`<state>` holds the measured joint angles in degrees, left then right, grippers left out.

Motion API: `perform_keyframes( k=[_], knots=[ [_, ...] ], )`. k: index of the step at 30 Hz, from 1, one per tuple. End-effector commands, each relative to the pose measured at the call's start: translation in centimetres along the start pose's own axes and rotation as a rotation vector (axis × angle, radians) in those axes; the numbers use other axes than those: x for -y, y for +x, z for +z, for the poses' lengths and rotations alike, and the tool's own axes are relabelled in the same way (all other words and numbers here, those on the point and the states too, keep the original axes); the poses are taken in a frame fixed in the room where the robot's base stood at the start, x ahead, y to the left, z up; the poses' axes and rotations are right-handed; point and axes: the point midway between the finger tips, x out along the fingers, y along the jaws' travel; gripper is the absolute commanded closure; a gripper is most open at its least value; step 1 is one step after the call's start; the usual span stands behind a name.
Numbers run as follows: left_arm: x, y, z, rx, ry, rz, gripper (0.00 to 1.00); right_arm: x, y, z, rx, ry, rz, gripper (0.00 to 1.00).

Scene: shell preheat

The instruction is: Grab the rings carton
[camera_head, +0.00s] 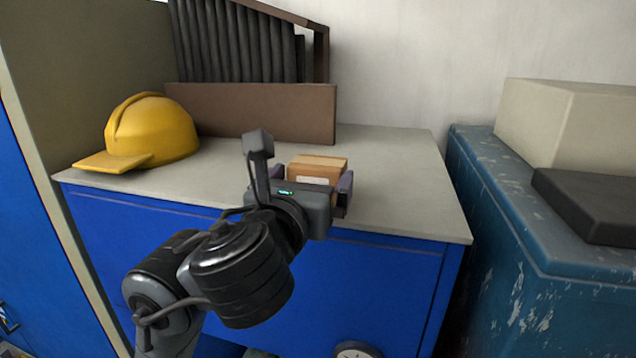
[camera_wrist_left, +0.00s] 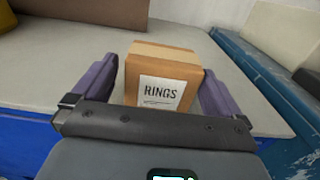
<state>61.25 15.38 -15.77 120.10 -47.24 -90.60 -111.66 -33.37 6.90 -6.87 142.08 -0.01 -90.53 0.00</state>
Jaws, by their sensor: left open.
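The rings carton (camera_head: 317,168) is a small brown cardboard box standing upright near the front edge of the grey cabinet top. In the left wrist view the carton (camera_wrist_left: 163,68) shows a white label reading RINGS and a paler tape strip on top. My left gripper (camera_head: 312,182) is open, with its purple fingers on either side of the carton. In the left wrist view the left gripper (camera_wrist_left: 160,85) has a narrow gap at each side of the box. The carton's lower front is partly hidden by the gripper body. My right gripper is not in view.
A yellow hard hat (camera_head: 155,130) sits at the left of the blue cabinet's top (camera_head: 400,180). A brown board (camera_head: 255,112) stands along the back. A worn blue chest (camera_head: 500,215) with a beige box (camera_head: 570,120) and a dark slab (camera_head: 590,205) stands to the right.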

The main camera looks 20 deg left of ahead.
Motion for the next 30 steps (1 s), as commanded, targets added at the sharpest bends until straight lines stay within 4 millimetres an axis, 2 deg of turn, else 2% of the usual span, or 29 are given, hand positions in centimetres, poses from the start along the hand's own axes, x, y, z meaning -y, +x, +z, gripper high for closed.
perform_keyframes(
  k=[5, 15, 25, 26, 30],
  knots=[
    [0.0, 1.1, 0.1, 0.000, 0.004, 0.003, 0.00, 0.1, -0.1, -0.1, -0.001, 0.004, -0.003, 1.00],
    [0.3, 4.7, 0.1, -0.001, 0.002, 0.003, 0.00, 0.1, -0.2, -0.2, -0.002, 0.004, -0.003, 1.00],
    [0.3, 5.2, 0.0, -0.001, -0.002, 0.001, 0.00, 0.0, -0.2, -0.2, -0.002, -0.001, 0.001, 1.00],
    [0.3, 5.2, 0.0, -0.001, -0.002, 0.001, 0.02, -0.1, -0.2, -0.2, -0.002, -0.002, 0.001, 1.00],
    [0.3, 5.2, 0.0, -0.001, -0.001, 0.001, 0.23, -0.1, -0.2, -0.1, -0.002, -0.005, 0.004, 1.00]
  ],
)
